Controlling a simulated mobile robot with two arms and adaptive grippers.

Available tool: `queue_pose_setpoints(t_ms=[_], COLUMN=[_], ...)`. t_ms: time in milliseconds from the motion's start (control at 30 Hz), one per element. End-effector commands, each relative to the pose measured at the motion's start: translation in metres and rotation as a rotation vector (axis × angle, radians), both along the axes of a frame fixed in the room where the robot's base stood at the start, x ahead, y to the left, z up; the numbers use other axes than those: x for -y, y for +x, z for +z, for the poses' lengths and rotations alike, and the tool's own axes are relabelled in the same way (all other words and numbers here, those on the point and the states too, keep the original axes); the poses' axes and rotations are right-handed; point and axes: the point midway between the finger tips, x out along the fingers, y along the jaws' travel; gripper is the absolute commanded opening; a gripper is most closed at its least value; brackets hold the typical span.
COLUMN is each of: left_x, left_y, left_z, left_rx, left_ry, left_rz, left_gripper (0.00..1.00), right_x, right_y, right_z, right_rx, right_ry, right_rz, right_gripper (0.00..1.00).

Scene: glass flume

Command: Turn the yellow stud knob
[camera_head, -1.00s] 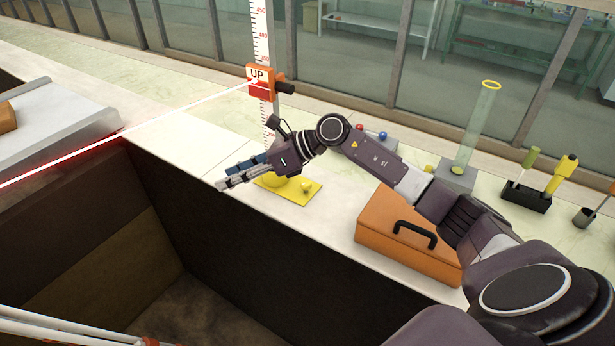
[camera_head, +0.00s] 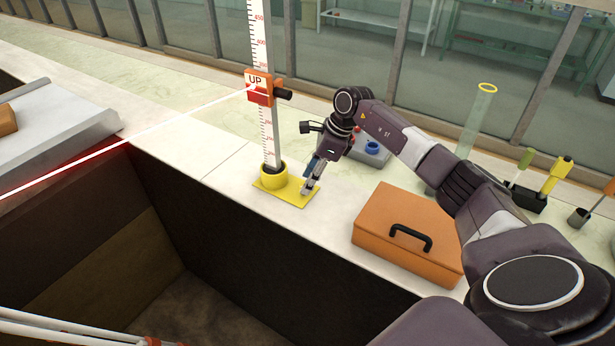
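A yellow base plate (camera_head: 283,198) lies on the pale ledge, with a yellow round collar (camera_head: 272,182) around the foot of an upright scale post (camera_head: 266,130). The small yellow stud knob is on the right part of this plate and is now hidden behind my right gripper's fingers. My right gripper (camera_head: 309,188) points down at that spot, its fingertips at the plate's right side. I cannot tell whether the fingers touch the knob or how far apart they are. My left gripper is not in view.
An orange slider marked UP (camera_head: 259,88) sits on the post, with a red beam reaching it from the left. An orange case (camera_head: 408,235) stands on the ledge at right. A deep dark pit (camera_head: 190,240) lies in front. A clear tube (camera_head: 478,120) stands further right.

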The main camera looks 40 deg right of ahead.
Motion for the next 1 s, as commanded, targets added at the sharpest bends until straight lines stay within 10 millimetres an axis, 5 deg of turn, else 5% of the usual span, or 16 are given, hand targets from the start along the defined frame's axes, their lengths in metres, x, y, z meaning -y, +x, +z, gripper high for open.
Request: queue_pose_setpoints(t_ms=[400, 767, 1000], left_x=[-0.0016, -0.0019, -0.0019], left_y=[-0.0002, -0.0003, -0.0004], left_z=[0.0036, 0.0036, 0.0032], left_rx=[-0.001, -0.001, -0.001], left_ry=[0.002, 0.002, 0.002], left_rz=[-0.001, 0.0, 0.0], left_gripper=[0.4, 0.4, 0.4], right_x=[-0.0033, -0.0032, -0.0031], right_y=[0.0025, 0.0026, 0.0023], right_z=[-0.0105, -0.0101, -0.0101], right_rx=[0.0, 0.001, 0.002], right_ry=[0.0, 0.001, 0.0], right_rz=[0.0, 0.0, -0.018], right_gripper=[0.39, 0.0, 0.0])
